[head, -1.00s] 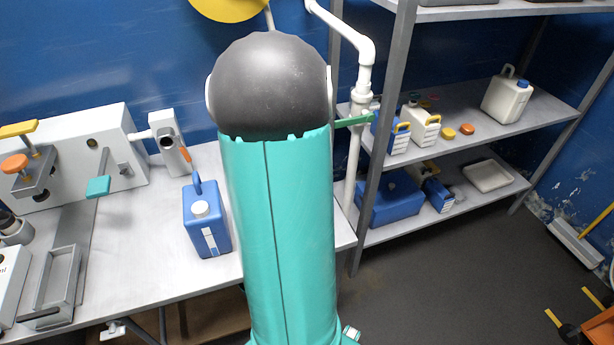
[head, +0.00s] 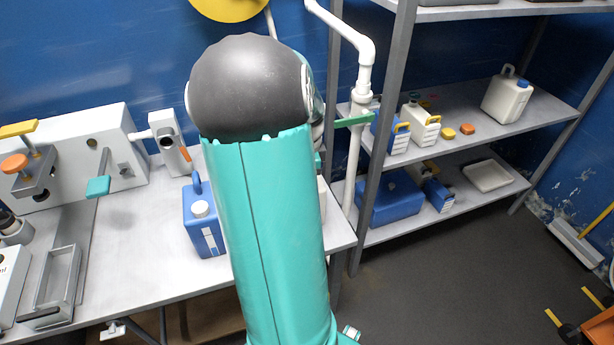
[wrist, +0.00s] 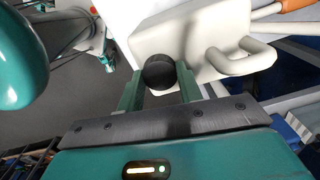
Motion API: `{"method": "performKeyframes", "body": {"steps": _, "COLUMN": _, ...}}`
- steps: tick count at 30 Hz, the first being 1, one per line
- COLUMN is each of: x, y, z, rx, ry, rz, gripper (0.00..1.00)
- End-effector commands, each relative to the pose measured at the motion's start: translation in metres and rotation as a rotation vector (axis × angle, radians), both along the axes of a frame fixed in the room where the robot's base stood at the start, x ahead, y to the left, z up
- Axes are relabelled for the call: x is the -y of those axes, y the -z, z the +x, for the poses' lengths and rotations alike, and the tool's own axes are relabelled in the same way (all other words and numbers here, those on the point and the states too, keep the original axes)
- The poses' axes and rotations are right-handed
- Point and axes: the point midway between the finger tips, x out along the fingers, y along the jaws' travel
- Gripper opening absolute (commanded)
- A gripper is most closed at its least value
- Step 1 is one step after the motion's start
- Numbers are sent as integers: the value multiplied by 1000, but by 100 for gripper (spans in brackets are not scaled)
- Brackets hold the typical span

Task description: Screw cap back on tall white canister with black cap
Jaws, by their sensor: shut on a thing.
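The tall white canister (wrist: 195,38) lies across the top of the wrist view, with its loop handle (wrist: 245,62) on the right. The round black cap (wrist: 159,72) is between the two green fingers of my gripper (wrist: 160,84), which are shut on it. The cap is at the canister's near end; I cannot tell how far it is seated on the neck. A narrow pale strip (head: 322,196) shows at the arm's right edge, perhaps part of the canister.
A blue jug with a white cap (head: 203,225) stands on the bench (head: 130,270) just left of my arm. A white pipe (head: 354,150) and a shelf post (head: 385,130) rise at the right. The shelves hold several containers. Bench equipment fills the left side.

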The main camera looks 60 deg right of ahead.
Motion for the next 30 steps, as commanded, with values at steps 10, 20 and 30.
{"method": "performKeyframes", "body": {"steps": 10, "x": 0, "y": 0, "z": 0, "rx": -1, "ry": 44, "rz": 0, "gripper": 8}}
{"method": "performKeyframes", "body": {"steps": 20, "x": 0, "y": 1, "z": 0, "rx": -1, "ry": 455, "rz": 0, "gripper": 8}}
{"method": "performKeyframes", "body": {"steps": 30, "x": 0, "y": 0, "z": 0, "rx": 0, "ry": 506, "rz": 1, "gripper": 43}}
